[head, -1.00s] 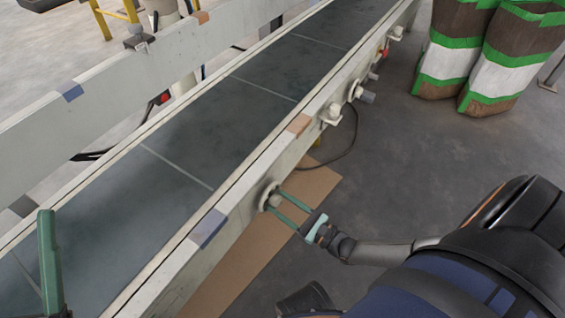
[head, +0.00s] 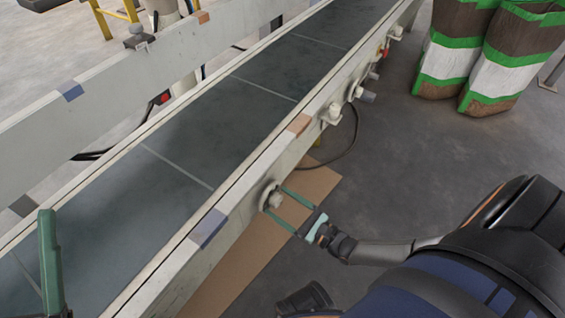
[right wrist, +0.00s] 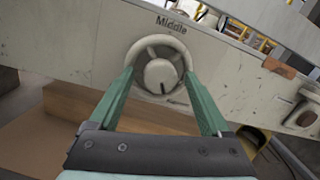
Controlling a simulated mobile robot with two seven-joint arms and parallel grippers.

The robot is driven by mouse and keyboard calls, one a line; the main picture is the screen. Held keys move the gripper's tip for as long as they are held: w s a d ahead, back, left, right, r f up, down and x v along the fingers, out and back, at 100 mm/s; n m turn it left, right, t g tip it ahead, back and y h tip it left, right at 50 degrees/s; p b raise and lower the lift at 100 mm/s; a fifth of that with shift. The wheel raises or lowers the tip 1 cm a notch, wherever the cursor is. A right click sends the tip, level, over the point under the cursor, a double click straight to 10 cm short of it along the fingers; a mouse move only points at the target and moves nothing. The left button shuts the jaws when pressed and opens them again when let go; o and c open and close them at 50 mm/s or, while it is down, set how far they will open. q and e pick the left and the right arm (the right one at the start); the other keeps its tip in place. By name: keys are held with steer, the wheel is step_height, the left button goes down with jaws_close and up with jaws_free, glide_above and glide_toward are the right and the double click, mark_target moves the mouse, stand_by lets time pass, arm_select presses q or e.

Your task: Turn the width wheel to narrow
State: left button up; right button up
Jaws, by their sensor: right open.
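The width wheel (head: 269,195) is a small off-white handwheel on the near side rail of the conveyor. In the right wrist view the wheel (right wrist: 160,66) faces me, with a dark mark low on its hub. The word "Middle" stands above it; a smaller label at its lower right is partly hidden and unreadable. My right gripper (head: 274,198) is open, its green fingers on either side of the wheel rim; I cannot tell whether they touch it. My left gripper (head: 48,260) shows only in part at the lower left, away from the wheel.
The conveyor belt (head: 195,130) runs diagonally behind the wheel. Several other knobs (head: 331,114) sit farther along the near rail (head: 250,184). Cardboard (head: 240,262) lies on the floor below. Striped sacks (head: 490,70) stand at the upper right.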

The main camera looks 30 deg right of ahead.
steer(key=p+v, duration=0.1)
steer(key=v, duration=1.1)
steer(key=shift+s+d, duration=0.15)
steer(key=shift+s, duration=0.1)
